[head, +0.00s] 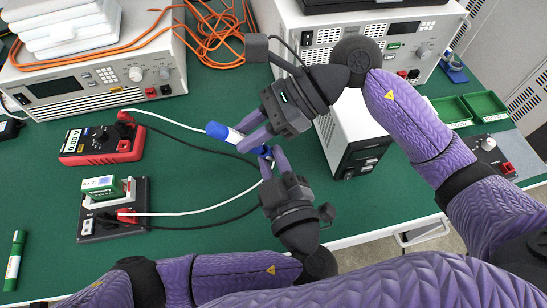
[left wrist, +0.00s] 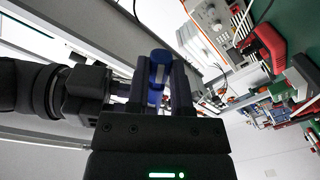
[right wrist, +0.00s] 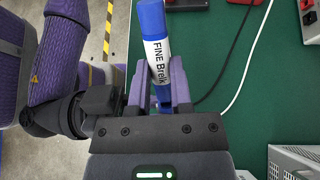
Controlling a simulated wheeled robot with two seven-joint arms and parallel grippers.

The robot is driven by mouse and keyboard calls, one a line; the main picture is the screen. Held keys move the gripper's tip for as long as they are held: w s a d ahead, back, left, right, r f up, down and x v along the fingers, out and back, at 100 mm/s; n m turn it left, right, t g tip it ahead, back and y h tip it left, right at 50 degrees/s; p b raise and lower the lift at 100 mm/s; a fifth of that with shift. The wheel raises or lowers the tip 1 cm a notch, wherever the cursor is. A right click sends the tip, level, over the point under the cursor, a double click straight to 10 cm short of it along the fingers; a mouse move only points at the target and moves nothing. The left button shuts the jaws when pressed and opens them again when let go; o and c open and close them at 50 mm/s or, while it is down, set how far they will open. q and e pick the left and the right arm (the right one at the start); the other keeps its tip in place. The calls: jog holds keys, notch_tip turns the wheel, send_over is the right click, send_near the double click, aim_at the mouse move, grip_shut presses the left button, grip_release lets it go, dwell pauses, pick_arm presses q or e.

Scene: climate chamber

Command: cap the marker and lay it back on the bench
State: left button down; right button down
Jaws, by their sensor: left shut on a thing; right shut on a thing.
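The marker (head: 217,130) has a white body and a blue end that points left in the head view. My right gripper (head: 250,136) is shut around it. In the right wrist view, the marker (right wrist: 158,52) stands between the fingers, with its printed label showing. My left gripper (head: 272,160) comes up from below and is shut on a small blue piece, seemingly the cap (left wrist: 155,97), close to the marker's other end. The fingers hide the meeting point, so I cannot tell whether cap and marker are joined. The pair is held above the green bench (head: 215,185).
A green marker (head: 14,260) lies at the far left. A red meter (head: 100,143) and a dark module (head: 112,225) stand on the left, with white and black cables running towards the grippers. Instruments stand behind. The bench left of the grippers is mostly clear.

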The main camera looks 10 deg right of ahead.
pick_arm(q)
jog(key=shift+a+r, duration=0.35)
jog(key=shift+r, duration=0.05)
jog(key=shift+c, duration=2.2)
grip_release()
jog(key=shift+r, duration=0.1)
